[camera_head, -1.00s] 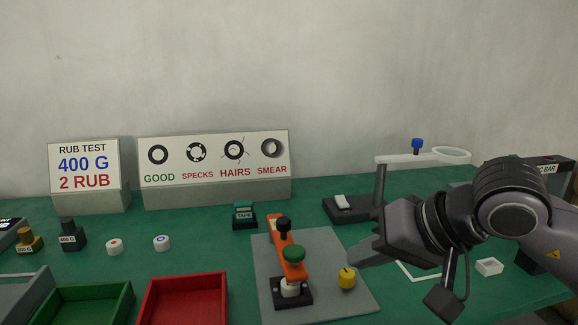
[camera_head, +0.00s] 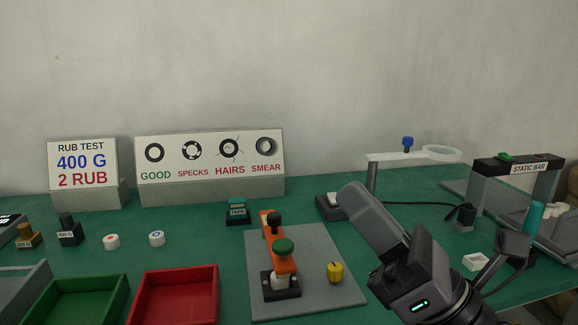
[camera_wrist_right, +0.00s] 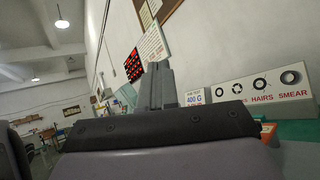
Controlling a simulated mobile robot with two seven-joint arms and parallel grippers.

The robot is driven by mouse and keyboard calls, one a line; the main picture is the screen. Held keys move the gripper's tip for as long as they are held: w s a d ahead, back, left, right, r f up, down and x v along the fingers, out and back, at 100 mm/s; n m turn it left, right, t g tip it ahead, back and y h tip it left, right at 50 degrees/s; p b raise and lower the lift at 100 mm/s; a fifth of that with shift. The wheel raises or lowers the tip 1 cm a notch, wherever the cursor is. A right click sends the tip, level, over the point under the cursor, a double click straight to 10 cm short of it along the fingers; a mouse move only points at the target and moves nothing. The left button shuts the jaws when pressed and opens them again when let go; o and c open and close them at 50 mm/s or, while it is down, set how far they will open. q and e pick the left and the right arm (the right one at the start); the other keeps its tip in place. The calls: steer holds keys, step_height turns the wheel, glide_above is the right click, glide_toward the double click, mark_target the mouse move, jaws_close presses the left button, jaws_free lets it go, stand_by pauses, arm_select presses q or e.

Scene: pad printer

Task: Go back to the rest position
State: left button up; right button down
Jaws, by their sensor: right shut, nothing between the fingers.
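My right gripper (camera_head: 362,212) shows in the head view at the right of centre, above the table. It points up and to the left, is shut, and holds nothing. In the right wrist view its closed fingers (camera_wrist_right: 157,85) stand upright against the wall and the signs. My left gripper is in neither view.
A magnifier stand (camera_head: 372,180) is behind my right gripper. The static bar (camera_head: 518,165) is at right. Green (camera_head: 60,282) and red (camera_head: 215,290) trays are front left.

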steer(key=w+d+f+m+t+h, duration=0.2)
steer(key=d+f+m+h, duration=0.65)
steer(key=m, duration=0.65)
steer(key=w+d+f+m+t+h, duration=0.15)
steer(key=d+f+m+h, duration=0.35)
steer(key=f+m+h, duration=0.7)
steer(key=s+d+f+m+g+h, duration=0.1)
steer(key=s+d+f+m+g, duration=0.1)
steer(key=s+f+m+g, duration=0.25)
steer(key=s+d+f+m+g+h, duration=0.1)
steer(key=s+f+m+g, duration=0.15)
steer(key=f+m, duration=0.4)
steer(key=s+f+m+g+y, duration=0.2)
steer(key=s+f+m+g, duration=0.2)
steer(key=s+f+g, duration=0.75)
steer(key=w+a+f+t+y, duration=0.2)
steer(key=w+a+f+t, duration=0.3)
steer(key=t, duration=0.5)
step_height(320, 180, up, 12)
steer(key=d+p, duration=0.1)
steer(key=p, duration=1.3)
steer(key=shift+s+d, duration=0.15)
steer(key=shift+s, duration=0.1)
